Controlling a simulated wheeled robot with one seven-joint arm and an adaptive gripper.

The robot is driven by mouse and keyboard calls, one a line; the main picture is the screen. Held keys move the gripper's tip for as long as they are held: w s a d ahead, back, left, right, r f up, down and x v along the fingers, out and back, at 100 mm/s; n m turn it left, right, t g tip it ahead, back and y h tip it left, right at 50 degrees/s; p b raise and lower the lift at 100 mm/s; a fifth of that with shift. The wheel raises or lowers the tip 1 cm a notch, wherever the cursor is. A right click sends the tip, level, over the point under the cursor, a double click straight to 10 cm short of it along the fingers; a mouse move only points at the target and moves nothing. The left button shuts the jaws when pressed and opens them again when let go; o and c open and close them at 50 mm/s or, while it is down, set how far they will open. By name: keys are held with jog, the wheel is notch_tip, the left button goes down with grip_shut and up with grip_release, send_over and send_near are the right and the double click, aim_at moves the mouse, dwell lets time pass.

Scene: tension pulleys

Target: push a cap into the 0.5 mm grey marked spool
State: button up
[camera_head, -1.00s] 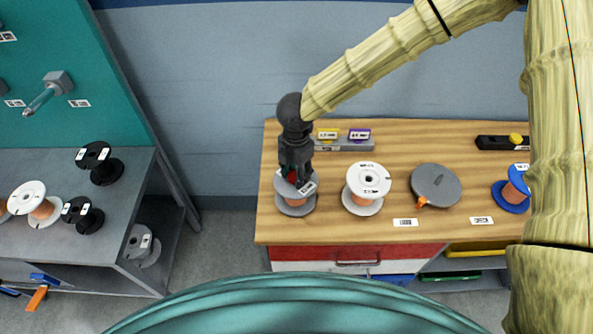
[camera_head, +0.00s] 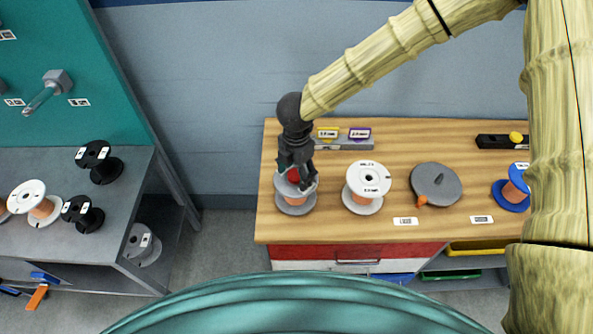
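A grey spool (camera_head: 282,188) with copper wire stands upright at the left end of the wooden bench. My gripper (camera_head: 297,182) is right over its top and partly hides it. A small red cap (camera_head: 293,174) shows at the fingers, at the middle of the spool's top. The fingers look spread to either side of the cap. I cannot tell how deep the cap sits in the spool. The grey spool's marking is too small to read.
A white-topped spool (camera_head: 369,181) stands close to the right. Further right are a grey disc with a handle (camera_head: 436,185) and a blue spool (camera_head: 514,190). A holder with yellow and purple blocks (camera_head: 343,143) is behind. More spools stand on the left shelf (camera_head: 124,226).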

jog(key=shift+r, duration=0.15)
jog(key=shift+r+p, duration=1.45)
jog(key=shift+r, duration=0.2)
grip_shut()
dwell(0.4)
jog(key=shift+s+f+b, duration=0.15)
jog(key=shift+f+b, duration=0.3)
jog(key=shift+f, duration=0.75)
dwell(1.6)
jog(key=shift+r, duration=0.15)
jog(key=shift+r+p, duration=2.6)
jog(key=shift+r, duration=0.85)
